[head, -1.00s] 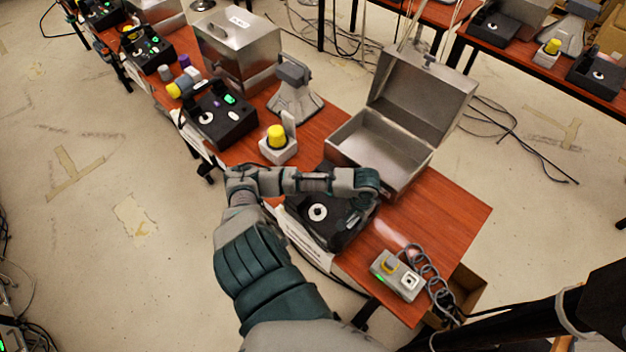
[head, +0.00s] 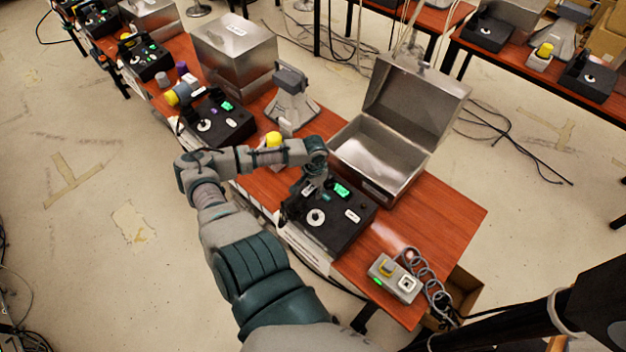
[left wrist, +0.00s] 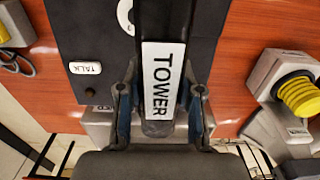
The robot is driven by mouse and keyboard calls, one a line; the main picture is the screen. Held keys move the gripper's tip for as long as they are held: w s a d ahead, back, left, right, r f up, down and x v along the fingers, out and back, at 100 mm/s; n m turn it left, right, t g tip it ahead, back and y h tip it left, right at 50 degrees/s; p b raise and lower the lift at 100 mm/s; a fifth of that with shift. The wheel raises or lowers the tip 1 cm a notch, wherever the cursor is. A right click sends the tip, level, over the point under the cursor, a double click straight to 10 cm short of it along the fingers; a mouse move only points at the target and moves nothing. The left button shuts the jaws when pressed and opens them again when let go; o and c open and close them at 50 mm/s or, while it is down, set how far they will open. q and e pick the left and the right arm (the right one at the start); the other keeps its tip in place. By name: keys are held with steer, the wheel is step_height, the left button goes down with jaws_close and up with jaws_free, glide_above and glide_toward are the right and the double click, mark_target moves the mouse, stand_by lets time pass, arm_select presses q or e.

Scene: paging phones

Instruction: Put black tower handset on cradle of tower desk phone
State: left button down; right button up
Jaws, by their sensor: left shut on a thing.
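The black tower handset (left wrist: 152,20) has a white label reading TOWER in the left wrist view. My left gripper (left wrist: 164,90) is shut on it, one finger on each side of the label. In the head view the gripper (head: 318,186) is over the far left part of the black desk phone (head: 340,230). The phone has a lit green screen, a round white dial and a white label; its TALK button shows in the left wrist view (left wrist: 85,68). The handset lies along the phone's edge there. Whether it touches the cradle is hidden. My right gripper is out of view.
An open metal box (head: 385,160) stands behind the phone. A grey control box (head: 394,278) with a coiled cord is to its right. A yellow-topped beacon (head: 273,139) stands close behind my left forearm. Bare red tabletop (head: 445,220) lies to the right.

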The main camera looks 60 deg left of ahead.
arm_select(q)
steer(key=w+a, duration=0.1)
steer(key=a, duration=0.1)
steer(key=w+a, duration=0.2)
steer(key=w+a+f, duration=0.1)
steer(key=a, duration=0.1)
steer(key=shift+w+a, duration=0.15)
steer(key=shift+a, duration=0.15)
steer(key=shift+d+f, duration=0.15)
steer(key=shift+f, duration=1.5)
steer(key=c, duration=0.8)
jaws_free()
steer(key=shift+o, duration=0.2)
step_height(320, 180, up, 12)
